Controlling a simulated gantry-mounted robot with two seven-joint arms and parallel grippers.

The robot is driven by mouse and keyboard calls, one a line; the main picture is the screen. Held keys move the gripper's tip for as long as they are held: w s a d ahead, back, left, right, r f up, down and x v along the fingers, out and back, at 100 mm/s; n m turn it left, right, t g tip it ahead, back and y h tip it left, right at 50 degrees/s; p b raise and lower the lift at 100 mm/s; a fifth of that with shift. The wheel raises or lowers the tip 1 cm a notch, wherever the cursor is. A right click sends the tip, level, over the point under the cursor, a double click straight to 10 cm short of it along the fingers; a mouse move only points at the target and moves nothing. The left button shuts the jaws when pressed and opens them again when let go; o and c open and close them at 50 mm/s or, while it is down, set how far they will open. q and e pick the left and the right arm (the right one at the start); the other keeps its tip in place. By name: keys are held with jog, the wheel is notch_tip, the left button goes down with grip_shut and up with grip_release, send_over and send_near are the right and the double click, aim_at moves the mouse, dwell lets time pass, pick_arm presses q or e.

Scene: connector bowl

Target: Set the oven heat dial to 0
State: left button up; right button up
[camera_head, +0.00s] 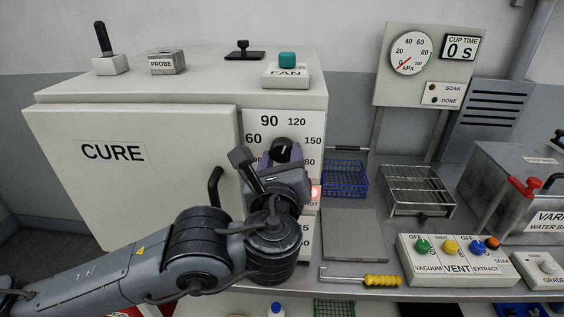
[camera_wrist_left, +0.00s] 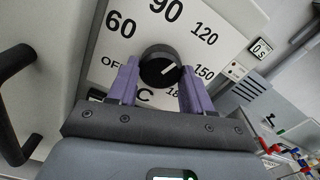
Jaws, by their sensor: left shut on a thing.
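The heat dial is a round black knob (camera_head: 283,147) on the white scale panel (camera_head: 254,128) of the oven marked CURE (camera_head: 60,200). The scale reads OFF, 60, 90, 120, 150 and 180; I see no 0 on it. In the left wrist view the knob (camera_wrist_left: 158,60) has a white mark pointing to the upper right, roughly between 120 and 150. My left gripper (camera_head: 281,159) is at the panel, its purple fingers on both sides of the knob and shut on it. The fingers hide part of the lower scale. My right gripper is not in view.
The oven door handle (camera_head: 215,187) sticks out left of my left wrist. A blue basket (camera_head: 345,178), a wire rack (camera_head: 418,189), a grey plate (camera_head: 354,236) and a yellow-handled tool (camera_head: 372,280) lie on the bench to the right. A control box (camera_head: 452,261) stands farther right.

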pick_arm(q)
jog(key=shift+f+n+b, duration=0.25)
jog(key=shift+n+b, duration=0.75)
jog(key=shift+n, duration=0.2)
jog(key=n+b, duration=0.2)
jog(key=n, duration=0.1)
jog(key=shift+n, duration=0.3)
jog(key=n+b, duration=0.2)
jog(key=n, duration=0.1)
jog(key=shift+d+r+n, duration=0.1)
jog(key=shift+n, duration=0.2)
jog(key=n+b, duration=0.2)
jog(key=n, duration=0.1)
jog(key=shift+r+n, duration=0.1)
jog(key=shift+n, duration=0.3)
jog(key=n+b, duration=0.2)
jog(key=n, duration=0.2)
jog(key=shift+r, duration=0.1)
jog(key=n+b, duration=0.1)
jog(key=n, duration=0.3)
jog(key=shift+r+b, duration=0.1)
jog(key=shift+b, duration=0.2)
jog(key=n+b, duration=0.1)
jog(key=n, duration=0.3)
jog(key=shift+r+n+b, duration=0.15)
jog(key=shift+n+b, duration=0.35)
jog(key=shift+n, duration=1.1)
